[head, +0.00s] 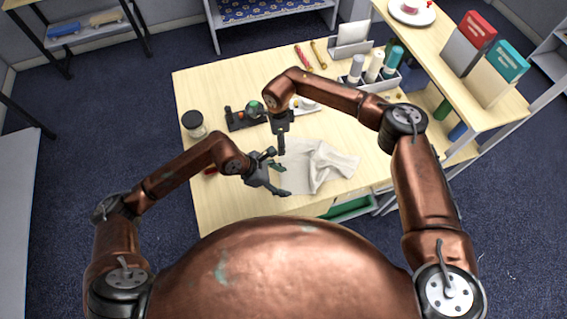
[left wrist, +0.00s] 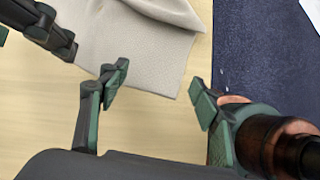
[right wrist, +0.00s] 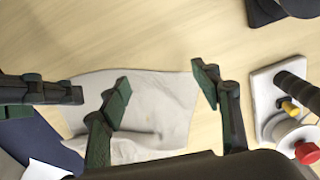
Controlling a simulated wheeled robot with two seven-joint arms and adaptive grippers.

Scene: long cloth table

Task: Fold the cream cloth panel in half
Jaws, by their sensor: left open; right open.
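The cream cloth panel (head: 318,165) lies rumpled on the light wooden table, with raised folds on its right part and a flatter left part. My left gripper (head: 283,178) is open at the cloth's left edge. In the left wrist view, a cloth corner (left wrist: 180,75) lies between and beyond its open fingers (left wrist: 160,85). My right gripper (head: 281,150) points down over the cloth's far left corner. In the right wrist view its open fingers (right wrist: 165,85) straddle part of the cloth (right wrist: 165,110). Neither gripper holds the cloth.
A dark tray with a green round item (head: 253,109) stands just behind the cloth. A dark-lidded jar (head: 193,123) is at the left edge. A bottle caddy (head: 370,80) and a raised shelf with books (head: 470,45) are at the right.

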